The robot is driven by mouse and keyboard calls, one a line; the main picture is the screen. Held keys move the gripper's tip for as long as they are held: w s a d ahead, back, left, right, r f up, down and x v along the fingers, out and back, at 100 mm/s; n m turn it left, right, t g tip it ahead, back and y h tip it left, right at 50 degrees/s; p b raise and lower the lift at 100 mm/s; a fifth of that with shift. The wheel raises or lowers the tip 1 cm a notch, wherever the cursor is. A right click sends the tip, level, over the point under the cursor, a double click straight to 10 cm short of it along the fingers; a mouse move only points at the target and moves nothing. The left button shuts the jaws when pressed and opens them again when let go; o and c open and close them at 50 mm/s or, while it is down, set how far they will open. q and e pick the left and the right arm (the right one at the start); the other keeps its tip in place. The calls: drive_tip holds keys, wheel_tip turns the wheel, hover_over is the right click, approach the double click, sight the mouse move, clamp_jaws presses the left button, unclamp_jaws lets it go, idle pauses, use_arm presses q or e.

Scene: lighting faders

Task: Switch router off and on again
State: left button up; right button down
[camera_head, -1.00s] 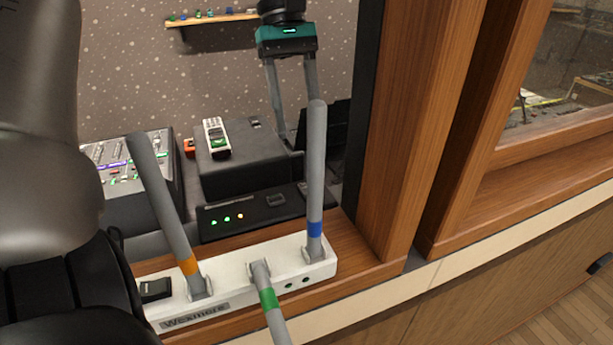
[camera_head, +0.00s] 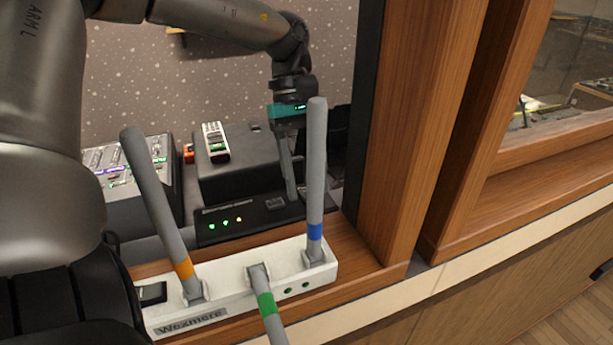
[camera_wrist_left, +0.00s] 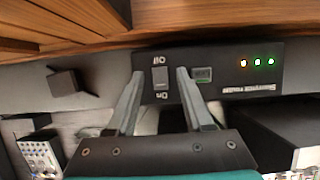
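The black router (camera_head: 222,228) lies behind the sill with its row of lights lit, green and amber. The wrist view shows the router (camera_wrist_left: 225,88) with a rocker switch (camera_wrist_left: 160,78) marked off and on; which way it is tipped I cannot tell. My left gripper (camera_head: 292,196) points down over the router's right part. In the wrist view its two fingers (camera_wrist_left: 160,72) are apart, with the switch showing between their tips. Contact cannot be told. My right gripper is not in view.
A white power strip (camera_head: 232,296) lies on the wooden sill with plugs banded orange, green and blue; the orange and blue leads stand up in front of the router. A black box (camera_head: 250,165) with a handset (camera_head: 215,140) and a mixer panel (camera_head: 125,165) stand behind. A wooden post (camera_head: 400,140) is at right.

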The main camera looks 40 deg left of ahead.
sight(304, 191)
use_arm(q)
clamp_jaws()
idle(0.4)
drive_tip(key=shift+s+d+f+t+y+b, duration=0.1)
drive_tip(key=shift+d+t+y+b, duration=0.25)
drive_tip(key=shift+y+b, duration=0.7)
drive_tip(key=shift+t+y+b, duration=0.25)
drive_tip(key=shift+b, duration=0.35)
drive_tip(key=shift+o, duration=0.6)
unclamp_jaws()
drive_tip(key=shift+r, duration=0.2)
wheel_tip(304, 191, up, 15)
drive_tip(key=a+p, duration=0.1)
drive_tip(key=p, duration=0.2)
drive_tip(key=shift+w+a, duration=0.4)
